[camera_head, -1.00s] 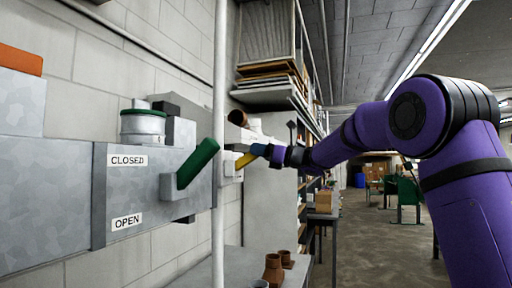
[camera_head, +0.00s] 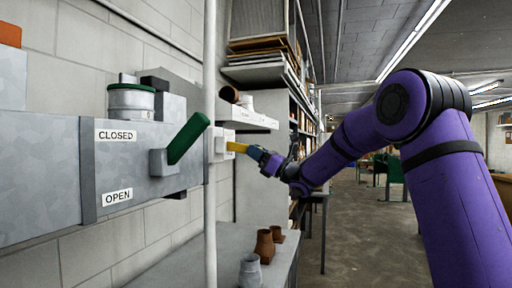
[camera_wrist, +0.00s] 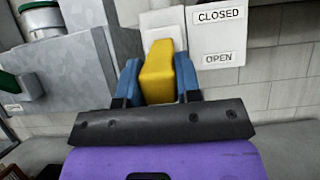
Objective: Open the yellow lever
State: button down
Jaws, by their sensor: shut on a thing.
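The yellow lever (camera_head: 236,147) sticks out from a small white box (camera_head: 222,144) on the wall, past the white pipe. In the camera_head view it slopes slightly down toward its outer end. My gripper (camera_head: 253,152) is shut on its outer part. In the wrist view the yellow lever (camera_wrist: 158,76) sits between the blue fingers of my gripper (camera_wrist: 158,84), one on each side. A white plate (camera_wrist: 216,36) beside it reads CLOSED above and OPEN below. The fingers hide part of the lever in the camera_head view.
A green lever (camera_head: 187,138) with its own CLOSED and OPEN labels sits on a grey box at left, slanting up. A white vertical pipe (camera_head: 210,200) stands between the levers. Brown pots (camera_head: 265,245) stand on the bench below. Open floor lies at right.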

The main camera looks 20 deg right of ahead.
jog(key=shift+f, duration=0.5)
jog(key=shift+a, duration=0.1)
jog(key=c, duration=0.8)
grip_release()
jog(key=v, duration=1)
jog(key=shift+s+d, duration=0.2)
jog(key=shift+d, duration=0.1)
jog(key=shift+f, duration=0.1)
